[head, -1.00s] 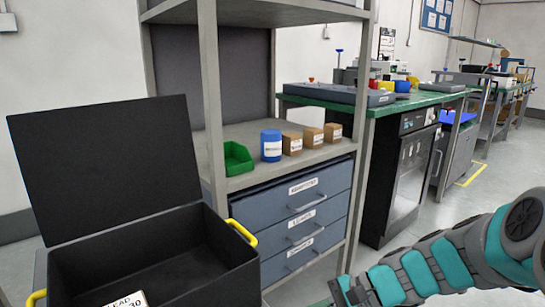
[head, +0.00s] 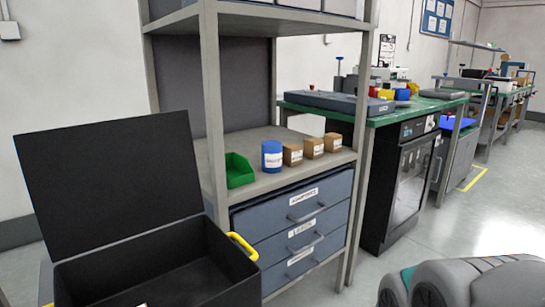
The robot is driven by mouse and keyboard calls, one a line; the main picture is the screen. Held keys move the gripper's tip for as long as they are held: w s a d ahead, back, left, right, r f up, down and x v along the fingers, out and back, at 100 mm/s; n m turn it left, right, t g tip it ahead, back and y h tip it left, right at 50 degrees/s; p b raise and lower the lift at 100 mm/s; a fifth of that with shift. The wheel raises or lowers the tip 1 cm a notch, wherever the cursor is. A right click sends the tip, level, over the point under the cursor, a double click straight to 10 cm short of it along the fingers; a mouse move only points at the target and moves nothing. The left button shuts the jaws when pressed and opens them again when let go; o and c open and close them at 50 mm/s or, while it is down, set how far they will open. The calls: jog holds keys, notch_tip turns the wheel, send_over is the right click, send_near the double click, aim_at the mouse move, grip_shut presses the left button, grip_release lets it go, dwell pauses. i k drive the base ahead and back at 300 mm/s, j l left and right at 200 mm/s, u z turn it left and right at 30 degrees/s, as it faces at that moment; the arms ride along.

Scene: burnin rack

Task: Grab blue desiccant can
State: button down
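The blue desiccant can (head: 272,156) is a blue cylinder with a white label. It stands upright on the rack's middle shelf (head: 270,182), between a green bin (head: 239,170) on its left and a small brown box (head: 293,155) on its right. Nothing touches it from the front. My gripper is not in view; only a grey part of my arm shows at the bottom right corner.
Two more brown boxes (head: 314,148) stand along the shelf. A grey rack post (head: 212,110) rises left of the bin. An open black case (head: 170,262) with raised lid stands front left. Blue drawers (head: 300,217) sit below the shelf.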

aim_at(271, 150)
jog(key=u, duration=0.4)
jog(key=i+l+u, duration=0.2)
jog(key=l+u, duration=0.2)
jog(key=l, duration=0.2)
jog(key=i+l+u, duration=0.25)
jog(key=l+u, duration=0.2)
jog(key=l, duration=0.25)
